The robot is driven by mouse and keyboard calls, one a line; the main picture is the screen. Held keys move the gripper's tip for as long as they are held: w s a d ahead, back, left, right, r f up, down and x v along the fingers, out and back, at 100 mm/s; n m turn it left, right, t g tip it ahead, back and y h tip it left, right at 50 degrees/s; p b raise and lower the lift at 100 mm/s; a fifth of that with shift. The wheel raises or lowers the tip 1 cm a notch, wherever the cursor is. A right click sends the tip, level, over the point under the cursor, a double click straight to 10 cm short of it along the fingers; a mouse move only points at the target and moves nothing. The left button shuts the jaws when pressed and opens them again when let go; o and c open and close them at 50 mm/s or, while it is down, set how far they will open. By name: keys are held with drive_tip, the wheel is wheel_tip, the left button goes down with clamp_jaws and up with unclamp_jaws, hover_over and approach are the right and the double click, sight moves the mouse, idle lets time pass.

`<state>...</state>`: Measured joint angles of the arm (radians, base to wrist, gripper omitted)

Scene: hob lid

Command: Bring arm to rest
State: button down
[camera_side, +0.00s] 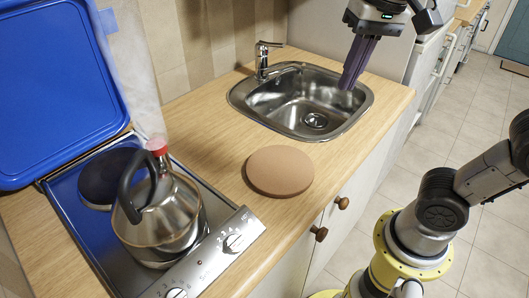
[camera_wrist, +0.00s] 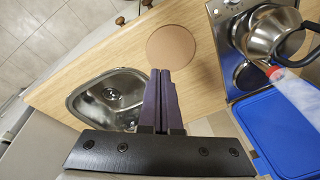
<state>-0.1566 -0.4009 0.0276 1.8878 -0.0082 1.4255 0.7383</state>
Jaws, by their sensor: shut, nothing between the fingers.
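My gripper (camera_side: 349,80) hangs above the right part of the sink in the side view, fingers pointing down. Its two purple fingers are closed together and empty; they also show in the wrist view (camera_wrist: 161,75). No object touches the fingers in either view.
A steel sink (camera_side: 285,112) with a tap (camera_side: 262,62) is set in the wooden counter (camera_side: 205,110). A round brown board (camera_side: 280,171) lies on the counter. A kettle (camera_side: 165,225) stands on the hob (camera_side: 85,225), whose blue lid (camera_side: 60,85) is raised.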

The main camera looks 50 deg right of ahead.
drive_tip(key=s+d+f+n+t, duration=0.3)
drive_tip(key=s+f+n, duration=0.2)
drive_tip(key=f, duration=0.6)
drive_tip(key=shift+s+n, duration=0.15)
drive_tip(key=shift+n, duration=0.65)
